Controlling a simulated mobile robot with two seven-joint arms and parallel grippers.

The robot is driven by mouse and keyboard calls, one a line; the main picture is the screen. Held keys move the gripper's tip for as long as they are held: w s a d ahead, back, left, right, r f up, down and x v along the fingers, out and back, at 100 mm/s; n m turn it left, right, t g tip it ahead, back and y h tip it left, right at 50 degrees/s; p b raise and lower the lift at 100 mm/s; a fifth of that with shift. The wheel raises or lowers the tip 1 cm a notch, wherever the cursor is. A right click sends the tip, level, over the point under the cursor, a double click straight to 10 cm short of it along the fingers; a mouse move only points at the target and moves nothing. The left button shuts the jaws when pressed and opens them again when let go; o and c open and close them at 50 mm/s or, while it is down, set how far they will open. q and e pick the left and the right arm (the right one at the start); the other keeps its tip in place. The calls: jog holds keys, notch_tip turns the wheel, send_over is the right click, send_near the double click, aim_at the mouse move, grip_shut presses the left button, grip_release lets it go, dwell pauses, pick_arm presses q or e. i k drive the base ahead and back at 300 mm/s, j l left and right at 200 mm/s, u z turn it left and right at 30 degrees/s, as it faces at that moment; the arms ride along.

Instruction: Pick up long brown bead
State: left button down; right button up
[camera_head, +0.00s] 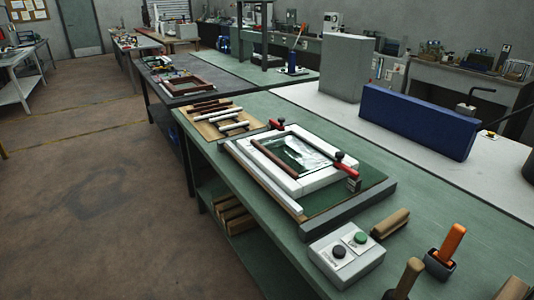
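A wooden tray (207,132) on the green bench holds several brown and white strips. A long brown bead (208,103) lies near the tray's back edge, with other brown strips close by. Another brown bead (268,157) lies along the left inner side of the white frame (290,186). The frame sits in a fixture with a green base, and a clear pane (307,154) shows inside it. Which of the brown strips is longest is hard to tell at this size. Neither of my grippers is in view.
A grey button box (346,255), an orange-handled tool (446,248) and a brown block (390,223) are at the front. A blue box (418,121) stands behind.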

aim_at(277, 161)
jog(key=i+j, duration=0.3)
jog(key=i+j+z, duration=0.15)
jog(key=i+j, duration=0.15)
jog(key=j, duration=0.25)
